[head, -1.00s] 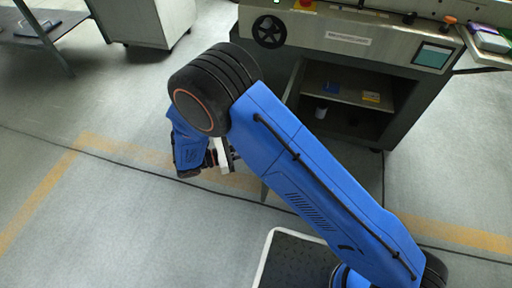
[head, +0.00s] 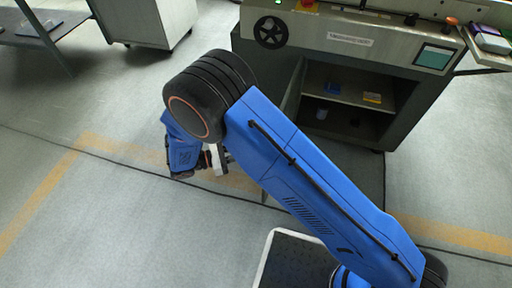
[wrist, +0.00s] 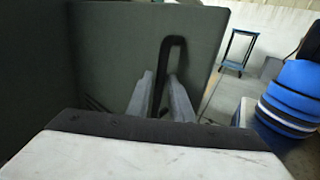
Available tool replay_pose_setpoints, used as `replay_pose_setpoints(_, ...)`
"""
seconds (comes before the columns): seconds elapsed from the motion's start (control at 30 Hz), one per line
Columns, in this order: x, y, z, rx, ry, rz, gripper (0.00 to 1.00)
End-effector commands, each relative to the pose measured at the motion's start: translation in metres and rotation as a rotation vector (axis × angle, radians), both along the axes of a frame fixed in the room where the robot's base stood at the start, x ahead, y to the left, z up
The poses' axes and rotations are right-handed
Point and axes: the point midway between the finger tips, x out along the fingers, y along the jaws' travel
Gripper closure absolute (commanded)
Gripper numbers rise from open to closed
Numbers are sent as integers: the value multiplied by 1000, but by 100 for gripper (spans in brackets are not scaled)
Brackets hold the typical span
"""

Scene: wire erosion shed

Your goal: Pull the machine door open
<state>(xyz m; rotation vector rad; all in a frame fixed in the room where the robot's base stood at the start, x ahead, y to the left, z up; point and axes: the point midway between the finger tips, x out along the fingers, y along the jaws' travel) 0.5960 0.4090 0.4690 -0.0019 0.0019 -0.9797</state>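The machine door (head: 293,92) is a dark grey-green panel, swung open and standing out from the left side of the machine's cabinet; my arm hides much of it in the head view. In the wrist view the door's face (wrist: 120,45) fills the left and middle. Its black bar handle (wrist: 172,44) stands upright with a bent top. My gripper (wrist: 161,85) has one grey finger on each side of the handle, closed in on it. In the head view my gripper (head: 222,160) is partly hidden at the door's outer side.
The cabinet (head: 345,100) shows a shelf with a yellow box (head: 372,97) and small blue items. A handwheel (head: 271,32) and screen (head: 434,56) are on the machine front.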

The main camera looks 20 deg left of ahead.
Motion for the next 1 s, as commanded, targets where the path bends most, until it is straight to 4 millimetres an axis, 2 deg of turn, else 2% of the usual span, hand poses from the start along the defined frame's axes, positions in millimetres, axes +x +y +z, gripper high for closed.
replay_pose_setpoints(0.6,-68,101,-1,1,-1,2,80)
replay_pose_setpoints(0.8,-81,120,0,-1,-1,0,80)
replay_pose_setpoints(1.0,-85,126,0,-1,0,0,80)
